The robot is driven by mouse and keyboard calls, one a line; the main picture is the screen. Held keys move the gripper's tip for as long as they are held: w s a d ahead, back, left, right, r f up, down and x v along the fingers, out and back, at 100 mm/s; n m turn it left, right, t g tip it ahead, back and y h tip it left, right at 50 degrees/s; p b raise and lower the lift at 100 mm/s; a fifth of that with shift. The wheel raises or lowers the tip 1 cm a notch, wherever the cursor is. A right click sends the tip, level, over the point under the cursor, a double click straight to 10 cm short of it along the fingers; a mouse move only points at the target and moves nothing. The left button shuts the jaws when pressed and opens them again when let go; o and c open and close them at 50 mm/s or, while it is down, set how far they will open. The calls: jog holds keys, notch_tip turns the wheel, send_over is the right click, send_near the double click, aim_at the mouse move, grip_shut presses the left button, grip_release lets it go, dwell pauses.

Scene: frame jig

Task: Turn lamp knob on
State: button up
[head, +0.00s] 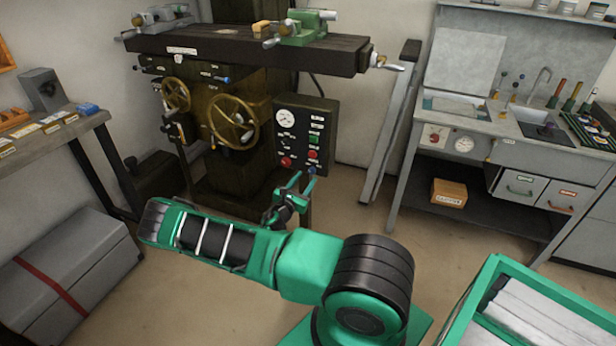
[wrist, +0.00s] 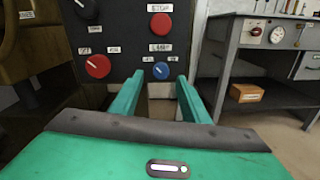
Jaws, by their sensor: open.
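The lamp knob (wrist: 161,70) is a round blue knob low on the dark control panel, with a small white label above it in the wrist view. In the head view the knob (head: 312,171) shows at the panel's lower edge, close to my fingertips. My gripper (head: 305,183) is open and points at the panel. In the wrist view its two green fingers (wrist: 158,82) stand apart on the left and right of the knob, with nothing held between them. I cannot tell how far the fingertips are from the panel. The knob's pointer is too small to read surely.
A red knob (wrist: 98,66) sits left of the lamp knob, and another red control (wrist: 161,23) is above it. The brown handwheel (head: 234,122) is left of the panel. A grey workbench (head: 480,150) stands to the right, with open floor between.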

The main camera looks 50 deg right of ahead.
aim_at(310, 172)
jog(key=shift+x, duration=2.05)
jog(key=c, duration=1.1)
